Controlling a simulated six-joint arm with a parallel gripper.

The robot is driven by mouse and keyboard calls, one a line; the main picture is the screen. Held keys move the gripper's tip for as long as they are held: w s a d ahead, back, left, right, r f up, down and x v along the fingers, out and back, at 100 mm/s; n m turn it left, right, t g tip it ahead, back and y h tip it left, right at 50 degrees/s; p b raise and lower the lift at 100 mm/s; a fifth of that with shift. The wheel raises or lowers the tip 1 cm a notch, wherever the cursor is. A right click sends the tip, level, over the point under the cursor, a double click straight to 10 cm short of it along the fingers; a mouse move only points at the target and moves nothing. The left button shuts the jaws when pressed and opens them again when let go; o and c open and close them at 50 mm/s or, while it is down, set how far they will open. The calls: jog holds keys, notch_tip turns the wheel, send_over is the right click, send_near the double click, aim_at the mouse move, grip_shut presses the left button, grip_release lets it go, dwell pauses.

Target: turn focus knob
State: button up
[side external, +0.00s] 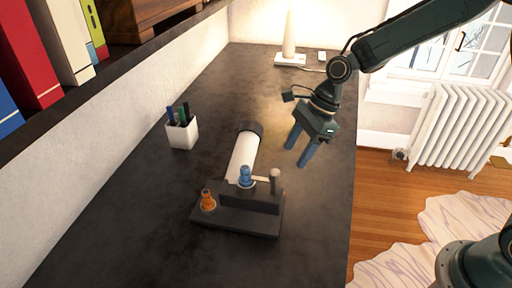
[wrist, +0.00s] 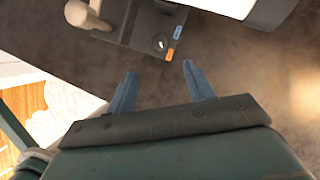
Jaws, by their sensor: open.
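A telescope-like device with a white tube (side external: 243,155) and a dark end cap lies on the dark desk. Its dark base (side external: 235,220) carries a blue knob (side external: 245,175), an orange knob (side external: 207,200) and a pale ball-topped lever (side external: 274,181). I cannot tell which is the focus knob. My gripper (side external: 298,150) hangs above the desk, right of the tube, with its blue fingers apart and empty. In the wrist view, the base (wrist: 150,22), with small orange and blue labels, and the pale ball (wrist: 78,13) lie beyond the fingertips (wrist: 159,70), not touching them.
A white pen cup (side external: 181,133) stands left of the tube. A lamp (side external: 289,40) stands at the far end. A shelf with books (side external: 28,55) runs along the left wall. The near left desk surface (side external: 120,220) is clear. The desk's right edge drops to a wooden floor.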

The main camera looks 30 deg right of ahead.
jog(key=x, duration=1.3)
jog(key=shift+a+f, duration=0.1)
jog(key=shift+f, duration=0.2)
jog(key=c, duration=1)
